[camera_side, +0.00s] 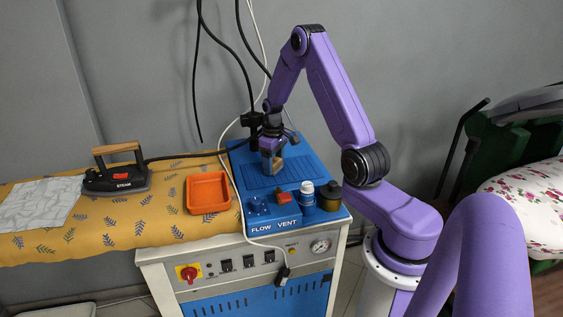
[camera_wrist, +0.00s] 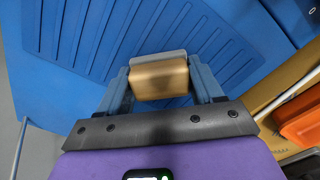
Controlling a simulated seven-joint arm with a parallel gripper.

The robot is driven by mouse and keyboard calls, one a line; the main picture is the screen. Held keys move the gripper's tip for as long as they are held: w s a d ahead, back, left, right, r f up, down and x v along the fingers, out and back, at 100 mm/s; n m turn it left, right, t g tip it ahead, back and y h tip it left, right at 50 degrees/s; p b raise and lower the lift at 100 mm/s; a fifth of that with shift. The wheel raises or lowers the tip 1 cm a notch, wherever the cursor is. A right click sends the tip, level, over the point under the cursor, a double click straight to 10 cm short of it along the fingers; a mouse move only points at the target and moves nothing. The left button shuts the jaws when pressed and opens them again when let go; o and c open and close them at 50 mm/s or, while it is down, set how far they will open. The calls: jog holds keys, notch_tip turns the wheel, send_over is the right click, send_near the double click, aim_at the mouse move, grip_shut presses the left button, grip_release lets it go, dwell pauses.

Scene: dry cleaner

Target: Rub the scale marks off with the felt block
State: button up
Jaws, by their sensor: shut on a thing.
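My gripper (camera_side: 271,151) is shut on the felt block, which has a tan, wood-like body (camera_wrist: 158,80) and a grey layer along its far edge in the wrist view. The gripper's blue fingers (camera_wrist: 160,77) press on its two ends. In the side view the block (camera_side: 272,166) is low over the back part of the blue worktop (camera_side: 308,163), at its grooved area (camera_wrist: 95,38). I cannot tell whether the block touches the surface. I cannot make out any scale marks in either view; the block and gripper hide part of the worktop.
On the worktop's front stand a white-capped blue bottle (camera_side: 307,196), a dark jar (camera_side: 328,197), a red piece (camera_side: 283,197) and small blue parts (camera_side: 258,206). An orange tray (camera_side: 208,193) and an iron (camera_side: 117,176) are on the yellow cloth at left. Cables hang behind my gripper.

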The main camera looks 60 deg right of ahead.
aim_at(262, 172)
jog(key=w+a, duration=0.2)
jog(key=a, duration=0.1)
jog(key=shift+w, duration=0.4)
notch_tip(262, 172, up, 8)
jog(key=shift+d, duration=0.2)
jog(key=shift+s+a+r, duration=0.1)
dwell(0.5)
